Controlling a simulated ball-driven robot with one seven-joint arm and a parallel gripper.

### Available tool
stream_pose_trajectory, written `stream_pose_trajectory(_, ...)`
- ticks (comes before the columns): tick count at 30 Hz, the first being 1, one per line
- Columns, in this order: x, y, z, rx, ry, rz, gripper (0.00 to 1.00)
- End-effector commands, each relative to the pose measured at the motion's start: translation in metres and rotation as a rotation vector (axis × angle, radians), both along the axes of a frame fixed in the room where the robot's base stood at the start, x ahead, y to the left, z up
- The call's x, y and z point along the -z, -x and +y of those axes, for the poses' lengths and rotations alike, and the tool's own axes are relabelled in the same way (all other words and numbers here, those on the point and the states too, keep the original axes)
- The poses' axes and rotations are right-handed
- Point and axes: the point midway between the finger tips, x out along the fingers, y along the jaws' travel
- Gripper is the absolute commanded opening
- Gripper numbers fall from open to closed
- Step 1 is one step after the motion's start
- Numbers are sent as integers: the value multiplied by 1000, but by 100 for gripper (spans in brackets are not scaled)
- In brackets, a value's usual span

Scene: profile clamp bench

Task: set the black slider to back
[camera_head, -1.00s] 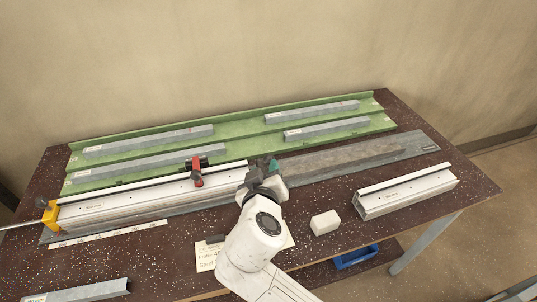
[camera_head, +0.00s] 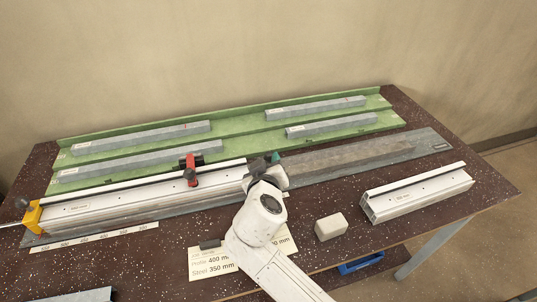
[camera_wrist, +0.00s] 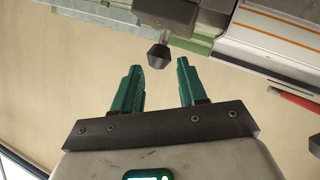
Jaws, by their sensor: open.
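A dark block with a black tapered knob (camera_wrist: 157,55), which looks like the black slider, shows at the top of the wrist view. It is beside the end of the pale rail. The knob lies ahead of the gap between my fingers, not clasped. My gripper (camera_wrist: 163,82) has two green fingers, spread apart and empty. In the head view my gripper (camera_head: 275,160) is at the right end of the long white rail (camera_head: 130,198), and my wrist largely hides the slider there.
A red clamp (camera_head: 190,172) stands on the rail, with a yellow end piece (camera_head: 33,216) at left. Grey bars lie on the green rack (camera_head: 230,123) behind. A short white profile (camera_head: 415,193) and a pale block (camera_head: 330,227) lie at right. A small black piece (camera_head: 210,244) lies by the card.

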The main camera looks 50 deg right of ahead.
Motion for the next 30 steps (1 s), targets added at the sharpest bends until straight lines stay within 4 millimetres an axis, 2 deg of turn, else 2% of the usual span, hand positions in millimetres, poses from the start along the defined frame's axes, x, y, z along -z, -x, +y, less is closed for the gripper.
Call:
stream_pose_trajectory(3,6,-12,-16,2,1,1,42)
stream_pose_trajectory(9,14,-24,-32,0,1,-1,42)
stream_pose_trajectory(21,17,-28,-37,0,1,-1,42)
stream_pose_trajectory(30,17,-28,-37,-1,0,-1,13)
